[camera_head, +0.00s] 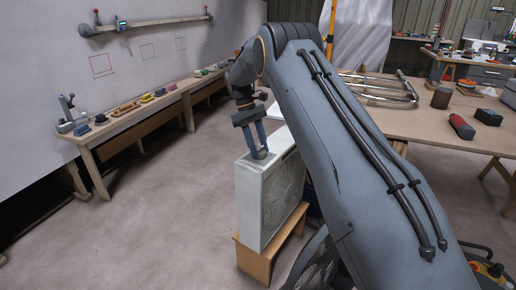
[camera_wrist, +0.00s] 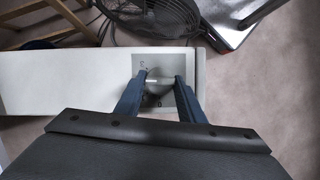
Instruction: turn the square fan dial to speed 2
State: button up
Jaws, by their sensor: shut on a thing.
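The square fan (camera_head: 272,195) is a white box fan standing upright on a small wooden stool. Its top face (camera_wrist: 65,80) fills the left of the wrist view. The dial (camera_wrist: 158,81) sits on a grey plate (camera_wrist: 144,62) near one end of the top. My gripper (camera_wrist: 158,80) points down at the dial, with one blue finger on each side, and is shut on it. In the head view my gripper (camera_head: 260,155) reaches the fan's top. The fingers and low light hide much of the dial, and I cannot read which speed it points to.
A wooden stool (camera_head: 256,262) holds the fan. A round black fan (camera_wrist: 150,15) stands close beside it on the floor. A long workbench with tools (camera_head: 140,108) runs along the left wall. A worktable (camera_head: 440,125) stands at right. The floor at left is clear.

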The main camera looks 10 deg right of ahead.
jog(key=shift+w+r, duration=0.1)
jog(key=o, duration=1)
jog(key=b+v, duration=0.1)
jog(key=v, duration=0.6)
jog(key=shift+w+a+r, duration=0.15)
jog(key=shift+w+r, duration=0.05)
jog(key=shift+r, duration=0.1)
